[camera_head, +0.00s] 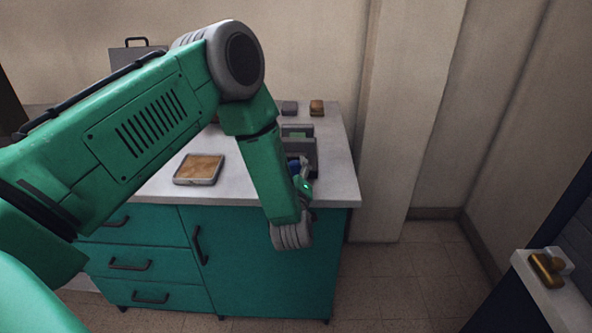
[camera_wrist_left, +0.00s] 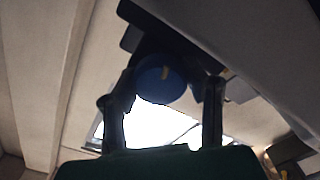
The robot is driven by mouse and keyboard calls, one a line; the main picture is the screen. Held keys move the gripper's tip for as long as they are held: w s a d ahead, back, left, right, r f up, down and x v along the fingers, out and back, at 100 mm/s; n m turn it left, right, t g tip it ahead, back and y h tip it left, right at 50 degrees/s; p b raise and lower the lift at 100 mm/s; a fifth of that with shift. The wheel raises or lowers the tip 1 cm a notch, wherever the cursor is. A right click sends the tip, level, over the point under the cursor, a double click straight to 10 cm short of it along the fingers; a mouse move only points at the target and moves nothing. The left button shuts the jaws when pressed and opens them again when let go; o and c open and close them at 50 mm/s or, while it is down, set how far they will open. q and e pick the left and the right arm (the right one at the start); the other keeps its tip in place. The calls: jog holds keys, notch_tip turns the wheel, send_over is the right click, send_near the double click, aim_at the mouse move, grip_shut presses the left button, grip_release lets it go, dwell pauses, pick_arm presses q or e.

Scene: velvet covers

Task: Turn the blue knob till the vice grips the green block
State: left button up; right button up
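The grey vice (camera_head: 309,147) stands near the right front part of the white worktop, partly hidden by my left arm. The green block (camera_head: 298,135) shows between its grey jaws; I cannot tell whether the jaws touch it. The blue knob (camera_head: 294,165) is on the vice's near side, mostly covered by my left gripper (camera_head: 304,178). In the left wrist view the blue knob (camera_wrist_left: 158,82) sits between the two dark fingers of my left gripper (camera_wrist_left: 165,88). The fingers look apart, with a gap at the right of the knob. My right gripper is not in view.
A tan-topped tray (camera_head: 199,169) lies left on the worktop (camera_head: 240,186). A dark block (camera_head: 289,107) and a brown block (camera_head: 316,107) sit at the back. A grey case (camera_head: 136,53) stands back left. A brass object (camera_head: 546,269) is on a ledge at right.

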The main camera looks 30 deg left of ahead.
pick_arm(q)
jog(key=m+p, duration=0.1)
jog(key=m, duration=0.2)
jog(key=shift+m, duration=0.3)
jog(key=shift+f+m+p, duration=0.1)
jog(key=shift+m+p, duration=0.4)
jog(key=shift+m, duration=1.4)
jog(key=shift+s, duration=0.1)
jog(key=o, duration=1.2)
